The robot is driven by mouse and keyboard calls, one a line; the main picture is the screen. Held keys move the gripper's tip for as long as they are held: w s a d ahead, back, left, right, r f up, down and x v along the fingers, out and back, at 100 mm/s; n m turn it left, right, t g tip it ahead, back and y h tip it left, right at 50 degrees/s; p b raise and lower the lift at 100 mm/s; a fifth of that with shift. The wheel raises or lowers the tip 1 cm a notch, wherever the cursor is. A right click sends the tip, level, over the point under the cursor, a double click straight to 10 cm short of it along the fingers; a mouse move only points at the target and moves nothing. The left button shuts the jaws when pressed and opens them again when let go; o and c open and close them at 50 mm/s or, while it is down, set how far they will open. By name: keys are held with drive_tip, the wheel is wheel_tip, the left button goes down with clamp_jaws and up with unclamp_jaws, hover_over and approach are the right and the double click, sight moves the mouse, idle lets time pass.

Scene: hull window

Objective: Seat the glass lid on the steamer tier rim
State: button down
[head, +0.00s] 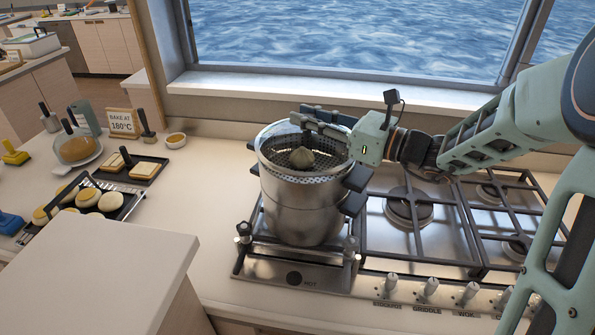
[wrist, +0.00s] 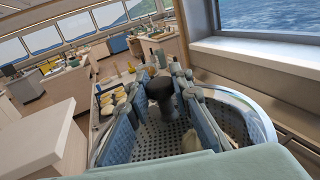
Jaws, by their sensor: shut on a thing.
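The steel steamer pot (head: 298,212) stands on the left burner, with the perforated steamer tier (head: 290,172) at its top. A pale bun (head: 302,157) lies in the tier and shows through the glass. The clear glass lid (head: 262,146) with a shiny rim is over the tier. I cannot tell whether its rim touches the tier all round or hangs slightly above. My gripper (head: 300,115) reaches in from the right over the lid. In the wrist view, its blue fingers are shut on the lid's black knob (wrist: 160,92). The tier's perforated floor shows below.
The hob grates (head: 410,220) lie right of the pot, with knobs along the front. The window sill (head: 300,88) is behind.

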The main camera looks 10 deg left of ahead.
sight(322, 139)
drive_tip(key=shift+f+b, duration=0.65)
drive_tip(key=shift+f, duration=0.55)
idle(2.1)
drive_tip(key=c, duration=1.9)
unclamp_jaws()
drive_tip(key=shift+d+r, duration=0.1)
drive_tip(key=shift+d, duration=0.1)
drive_tip(key=shift+p+v, duration=0.35)
drive_tip(key=shift+v, duration=1.2)
drive_tip(key=shift+s, duration=0.1)
drive_tip(key=o, duration=0.6)
drive_tip(key=c, duration=0.6)
